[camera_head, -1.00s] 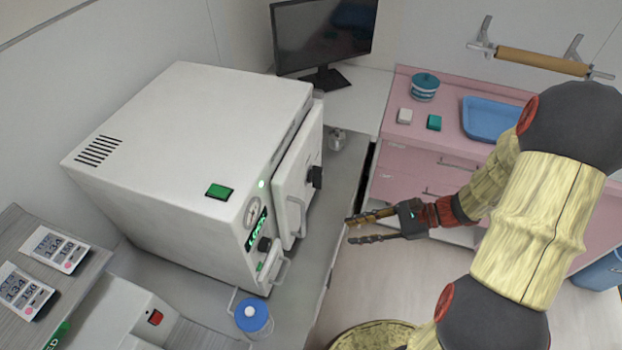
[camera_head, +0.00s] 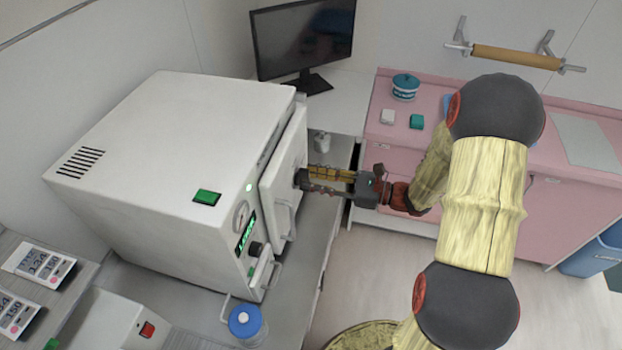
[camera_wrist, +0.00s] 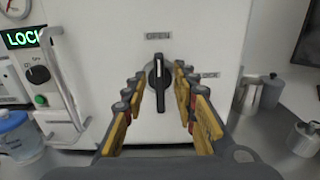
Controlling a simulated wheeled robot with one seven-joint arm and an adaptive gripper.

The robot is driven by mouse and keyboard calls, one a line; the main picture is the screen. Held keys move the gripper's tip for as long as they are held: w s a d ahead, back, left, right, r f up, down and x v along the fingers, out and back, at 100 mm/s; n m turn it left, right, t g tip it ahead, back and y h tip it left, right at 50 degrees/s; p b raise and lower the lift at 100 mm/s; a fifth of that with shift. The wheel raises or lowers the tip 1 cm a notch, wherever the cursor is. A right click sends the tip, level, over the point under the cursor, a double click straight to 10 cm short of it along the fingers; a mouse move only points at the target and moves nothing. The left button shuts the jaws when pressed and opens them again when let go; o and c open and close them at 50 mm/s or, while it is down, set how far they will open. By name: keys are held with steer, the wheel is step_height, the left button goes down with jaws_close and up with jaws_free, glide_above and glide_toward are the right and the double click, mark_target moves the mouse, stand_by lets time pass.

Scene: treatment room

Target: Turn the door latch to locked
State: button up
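The door latch (camera_wrist: 158,92) is a black knob with a long black handle on the white door (camera_wrist: 100,75) of the sterilizer. The handle stands upright, its white mark pointing up at the OPEN label (camera_wrist: 158,36). The LOCK label (camera_wrist: 209,75) is to its right, partly behind a finger. My gripper (camera_wrist: 160,75) is open, one finger on each side of the handle, with a visible gap on both sides. In the head view my gripper (camera_head: 303,181) reaches the door from the right and mostly hides the latch. The door looks closed against the body.
A door pull handle (camera_head: 287,220) and a control panel with a green display (camera_head: 246,236) are left of the latch in the wrist view. A metal jar (camera_head: 322,142) stands on the counter behind my gripper. A blue-lidded container (camera_head: 247,322) stands in front.

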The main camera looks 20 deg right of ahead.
steer(key=shift+w+a, duration=0.3)
steer(key=shift+a, duration=0.15)
steer(key=c, duration=0.3)
steer(key=c, duration=0.4)
jaws_close()
